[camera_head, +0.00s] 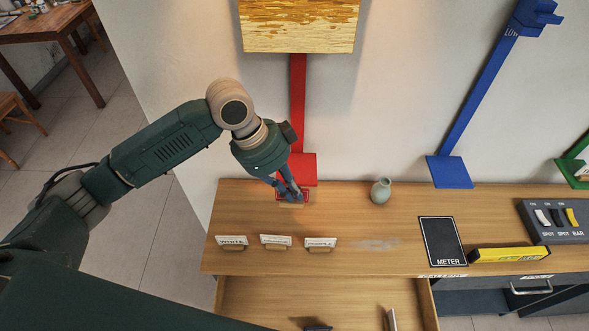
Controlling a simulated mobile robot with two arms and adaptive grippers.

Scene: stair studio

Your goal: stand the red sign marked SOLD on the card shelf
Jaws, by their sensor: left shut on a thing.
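My left gripper (291,193) is over the back left of the wooden counter, pointing down, and shut on a small red sign (305,196). The fingers cover much of the sign and its lettering cannot be read. A pale wooden base (291,206) shows under the sign, at or just above the counter top; I cannot tell if it touches. A red ledge (308,165) at the foot of a red post is right behind the gripper. No part in view is clearly labelled as the card shelf. My right gripper is not in view.
White cards on wooden bases, including WHITE (231,241) and PURPLE (320,243), stand in a row on the counter (355,225). A vase (381,190), METER panel (442,241), yellow box (510,254) and switch box (555,221) lie right. An open drawer (260,300) is below.

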